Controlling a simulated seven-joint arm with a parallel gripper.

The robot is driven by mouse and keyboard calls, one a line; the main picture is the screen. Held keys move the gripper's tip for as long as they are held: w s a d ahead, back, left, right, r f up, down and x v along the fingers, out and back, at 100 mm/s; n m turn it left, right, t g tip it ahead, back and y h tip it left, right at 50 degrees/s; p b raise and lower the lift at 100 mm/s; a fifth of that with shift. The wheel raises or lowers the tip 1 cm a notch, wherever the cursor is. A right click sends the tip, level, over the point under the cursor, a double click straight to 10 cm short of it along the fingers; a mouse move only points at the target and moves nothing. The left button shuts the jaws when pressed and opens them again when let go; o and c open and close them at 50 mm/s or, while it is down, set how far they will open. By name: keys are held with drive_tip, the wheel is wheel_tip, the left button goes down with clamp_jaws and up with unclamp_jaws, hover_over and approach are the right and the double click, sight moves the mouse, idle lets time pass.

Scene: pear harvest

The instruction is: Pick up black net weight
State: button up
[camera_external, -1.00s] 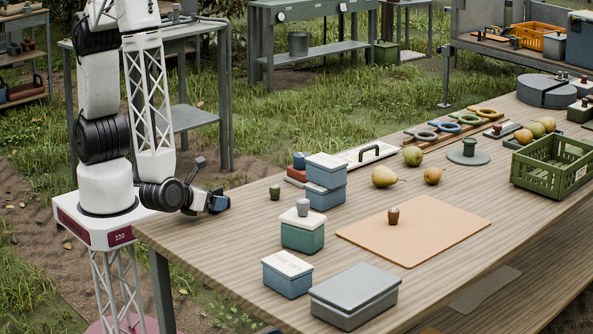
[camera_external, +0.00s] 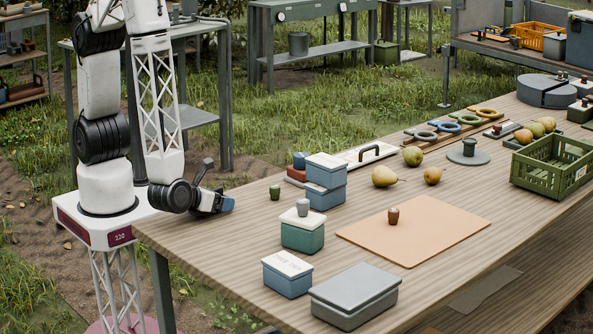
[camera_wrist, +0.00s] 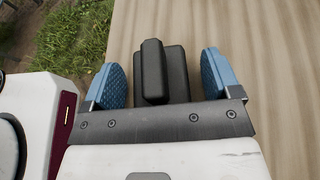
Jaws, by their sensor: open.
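A black block with a raised bar on top, which looks like the black net weight (camera_wrist: 176,68), shows in the wrist view. It lies between the two blue finger pads of my gripper (camera_wrist: 165,80), with a gap on each side. My gripper is open and low at the near left corner of the wooden table; it also shows in the external view (camera_external: 220,204). There the gripper hides the black block, or it is too small to make out. I cannot tell how high the fingers are above the table.
The table (camera_external: 240,225) is clear just right of my gripper. Pears (camera_external: 384,176) and a green crate (camera_external: 548,170) lie beyond.

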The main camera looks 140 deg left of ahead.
drive_tip(key=c, duration=1.2)
drive_tip(key=shift+r, duration=0.1)
drive_tip(key=shift+r, duration=1.05)
drive_tip(key=shift+s+d+r, duration=0.15)
drive_tip(key=shift+s+r, duration=0.35)
drive_tip(key=shift+r, duration=0.2)
drive_tip(key=s+d, duration=0.1)
drive_tip(key=s, duration=0.3)
drive_tip(key=s+d+r, duration=0.1)
drive_tip(key=s+d, duration=0.1)
drive_tip(key=s, duration=0.3)
drive_tip(key=s+d, duration=0.1)
drive_tip(key=s, duration=0.4)
drive_tip(key=shift+s+d+r, duration=0.1)
drive_tip(key=shift+d+r, duration=0.05)
drive_tip(key=shift+d, duration=0.2)
